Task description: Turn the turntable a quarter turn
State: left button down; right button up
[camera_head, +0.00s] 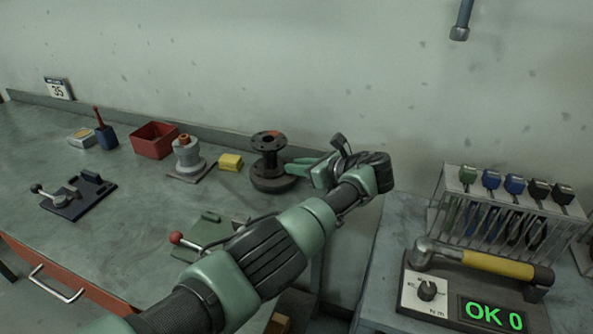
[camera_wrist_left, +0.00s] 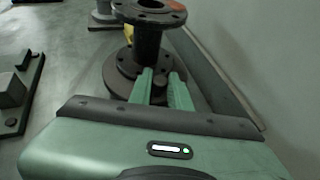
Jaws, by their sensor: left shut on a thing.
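The turntable (camera_head: 272,184) is a dark round disc on the bench near the wall. A dark flanged pipe piece (camera_head: 268,158) stands upright on it, with an orange mark on its top flange. Both also show in the left wrist view, the turntable (camera_wrist_left: 118,82) below and the flanged piece (camera_wrist_left: 148,44) above. My left gripper (camera_head: 291,167) reaches in from the right side, its green fingers (camera_wrist_left: 162,75) low at the turntable's near edge. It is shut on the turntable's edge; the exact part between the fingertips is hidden. My right gripper is in neither view.
A yellow block (camera_head: 231,162), a grey fixture (camera_head: 187,155) and a red bin (camera_head: 155,140) stand left of the turntable. A green plate with a red-knobbed lever (camera_head: 178,238) lies in front. A tool rack (camera_head: 510,200) and torque tester (camera_head: 470,300) are at right. The wall is close behind.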

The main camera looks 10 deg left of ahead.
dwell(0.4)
pick_arm(q)
jog(key=c, duration=1.3)
grip_release()
